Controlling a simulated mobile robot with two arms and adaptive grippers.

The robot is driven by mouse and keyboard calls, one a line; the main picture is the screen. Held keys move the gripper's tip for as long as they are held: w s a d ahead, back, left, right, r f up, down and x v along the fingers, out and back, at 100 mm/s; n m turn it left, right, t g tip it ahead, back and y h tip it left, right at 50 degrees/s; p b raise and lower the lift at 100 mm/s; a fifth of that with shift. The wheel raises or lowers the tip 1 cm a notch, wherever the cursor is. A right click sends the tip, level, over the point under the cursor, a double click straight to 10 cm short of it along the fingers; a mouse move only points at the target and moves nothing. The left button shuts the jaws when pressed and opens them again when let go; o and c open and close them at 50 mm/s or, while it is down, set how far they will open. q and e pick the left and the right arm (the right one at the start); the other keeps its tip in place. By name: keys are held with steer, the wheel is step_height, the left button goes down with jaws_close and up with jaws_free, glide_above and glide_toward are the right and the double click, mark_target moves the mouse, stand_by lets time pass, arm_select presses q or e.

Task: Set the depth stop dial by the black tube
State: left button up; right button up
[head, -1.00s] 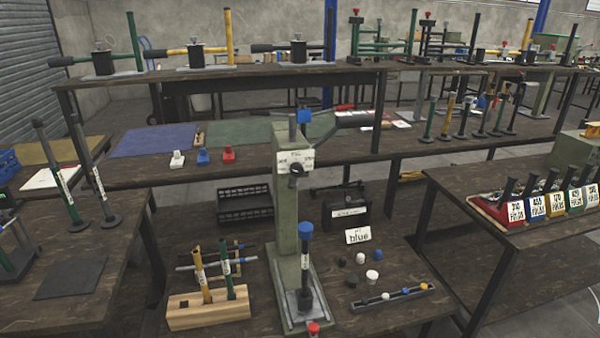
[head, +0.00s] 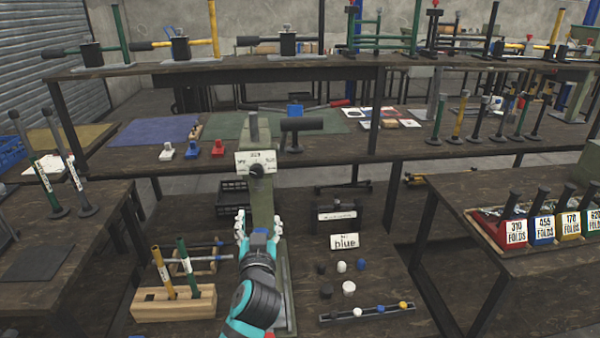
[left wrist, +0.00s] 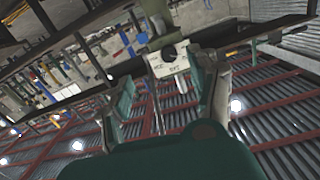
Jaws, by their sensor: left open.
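The green press column (head: 263,205) carries a white dial plate with a dark knob, the depth stop dial (head: 256,168). The dial also shows in the left wrist view (left wrist: 169,53), upper middle, beyond the fingers; its lettering is too small to read. My left gripper (head: 259,222) is open, in front of the column and lower than the dial in the head view, with nothing seen between its fingers. My right gripper is not in view.
A wooden block (head: 174,306) with a yellow and a green tube stands left of the press. The press lever (head: 301,125) reaches right above the bench.

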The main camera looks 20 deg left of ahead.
arm_select(q)
step_height(320, 180, up, 2)
steer(key=r, duration=0.1)
steer(key=p, duration=0.1)
glide_toward(257, 173)
steer(key=shift+n+y, duration=0.3)
steer(key=shift+n, duration=0.1)
steer(key=p+x, duration=0.1)
steer(key=x, duration=0.8)
steer(key=shift+w+f, duration=0.1)
steer(key=shift+f, duration=0.05)
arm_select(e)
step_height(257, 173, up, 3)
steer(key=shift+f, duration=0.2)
arm_select(q)
steer(key=shift+c, duration=0.4)
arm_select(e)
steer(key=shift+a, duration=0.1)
arm_select(q)
steer(key=c, duration=1.1)
steer(key=shift+o, duration=0.2)
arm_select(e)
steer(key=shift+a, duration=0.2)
